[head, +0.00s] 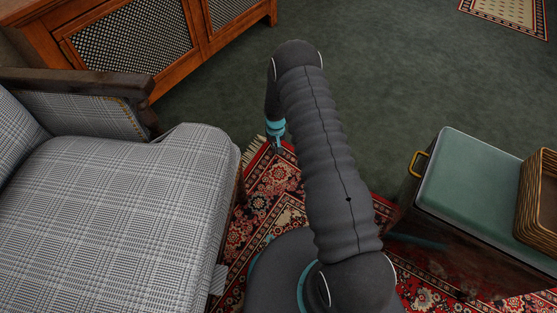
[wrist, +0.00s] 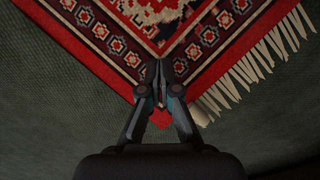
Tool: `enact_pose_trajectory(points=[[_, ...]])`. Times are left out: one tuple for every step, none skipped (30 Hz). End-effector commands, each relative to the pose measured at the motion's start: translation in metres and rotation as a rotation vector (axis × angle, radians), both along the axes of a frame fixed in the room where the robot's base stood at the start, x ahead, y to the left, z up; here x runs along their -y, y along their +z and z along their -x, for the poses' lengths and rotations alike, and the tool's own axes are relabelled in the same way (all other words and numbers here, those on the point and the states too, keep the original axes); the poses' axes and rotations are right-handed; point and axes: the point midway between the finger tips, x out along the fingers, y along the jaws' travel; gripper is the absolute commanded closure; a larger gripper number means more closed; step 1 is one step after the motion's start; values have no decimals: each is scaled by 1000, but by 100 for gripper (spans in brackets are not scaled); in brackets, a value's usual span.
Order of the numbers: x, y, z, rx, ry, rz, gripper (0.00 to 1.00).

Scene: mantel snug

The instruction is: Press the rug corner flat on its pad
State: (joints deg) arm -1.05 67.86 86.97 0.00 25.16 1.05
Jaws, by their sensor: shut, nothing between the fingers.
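The red patterned rug (head: 271,176) lies on the green carpet under and around my base in the head view. Its fringed corner is partly hidden behind my arm there. In the wrist view the rug (wrist: 215,38) fills the top, and its corner points down toward my gripper (wrist: 164,88). The gripper is shut and empty, with its fingertips over the rug corner. I cannot tell whether they touch it. The corner's tip shows red between the fingers. No pad is visible, and I cannot tell if the corner lies flat.
A checked armchair (head: 120,200) stands close on the left. A green-topped chest (head: 470,175) with a wicker basket (head: 537,205) stands on the right. A wooden cabinet (head: 140,40) is at the back left. Green carpet (head: 390,75) is open beyond my arm.

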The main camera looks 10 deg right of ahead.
Motion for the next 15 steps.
enact_pose_trajectory(points=[[0, -5, 0, 0, 0, 0, 100], [0, -7, 0, 0, 0, 0, 100], [0, -9, 0, 0, 0, 0, 100], [0, -10, 0, 0, 0, 0, 100], [0, -12, 0, 0, 0, 0, 100], [0, -14, 0, 0, 0, 0, 100], [0, -16, 0, 0, 0, 0, 100], [0, -17, 0, 0, 0, 0, 100], [0, -19, 0, 0, 0, 0, 100], [0, -21, 0, 0, 0, 0, 100], [0, -22, 0, 0, 0, 0, 100], [0, -24, 0, 0, 0, 0, 100], [0, -26, 0, 0, 0, 0, 100], [0, -27, 0, 0, 0, 0, 100], [0, -29, 0, 0, 0, 0, 100]])
